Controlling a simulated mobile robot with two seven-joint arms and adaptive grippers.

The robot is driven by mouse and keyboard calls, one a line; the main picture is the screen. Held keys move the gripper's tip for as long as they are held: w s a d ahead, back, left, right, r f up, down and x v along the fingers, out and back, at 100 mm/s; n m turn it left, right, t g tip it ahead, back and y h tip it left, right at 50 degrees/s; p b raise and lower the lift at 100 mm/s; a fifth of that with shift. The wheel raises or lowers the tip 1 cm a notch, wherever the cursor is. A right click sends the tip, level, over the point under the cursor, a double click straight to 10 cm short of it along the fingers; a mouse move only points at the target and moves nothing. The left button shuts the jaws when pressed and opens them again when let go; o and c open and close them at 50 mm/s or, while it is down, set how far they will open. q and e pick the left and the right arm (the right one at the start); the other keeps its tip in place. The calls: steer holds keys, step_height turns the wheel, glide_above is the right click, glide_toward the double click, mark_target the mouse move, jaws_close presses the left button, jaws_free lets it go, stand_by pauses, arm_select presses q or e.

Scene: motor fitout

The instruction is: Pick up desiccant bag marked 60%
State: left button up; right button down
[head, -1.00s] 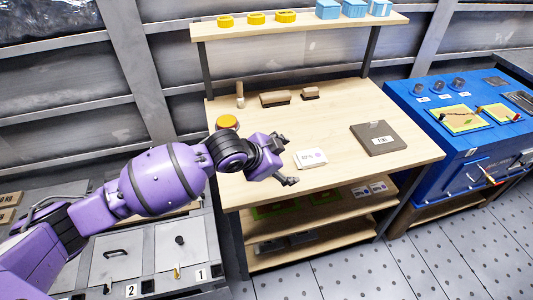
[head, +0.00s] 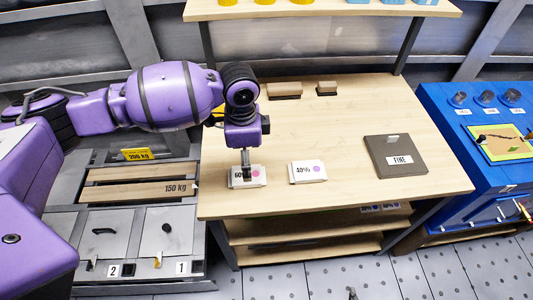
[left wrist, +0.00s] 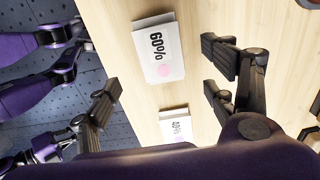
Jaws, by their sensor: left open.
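The desiccant bag marked 60% (head: 240,178) is a white packet with a pink dot, lying on the wooden bench near its front left. In the left wrist view the 60% bag (left wrist: 160,50) lies beyond the fingertips, with its label readable. My left gripper (head: 247,166) points down over this bag and covers part of it in the head view. In the left wrist view the left gripper (left wrist: 165,95) is open, with its fingers spread and nothing between them. A second bag marked 40% (head: 308,172) lies to the right; it also shows in the left wrist view (left wrist: 175,125).
A grey box marked FINE (head: 396,157) lies on the right of the bench (head: 340,125). Two brown blocks (head: 285,90) sit at the back. A shelf (head: 330,9) with yellow and blue items hangs above. A blue console (head: 470,160) stands right.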

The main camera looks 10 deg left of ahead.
arm_select(q)
steer(key=f, duration=0.7)
steer(key=shift+s+a, duration=0.1)
steer(key=shift+a, duration=0.15)
steer(key=c, duration=1.4)
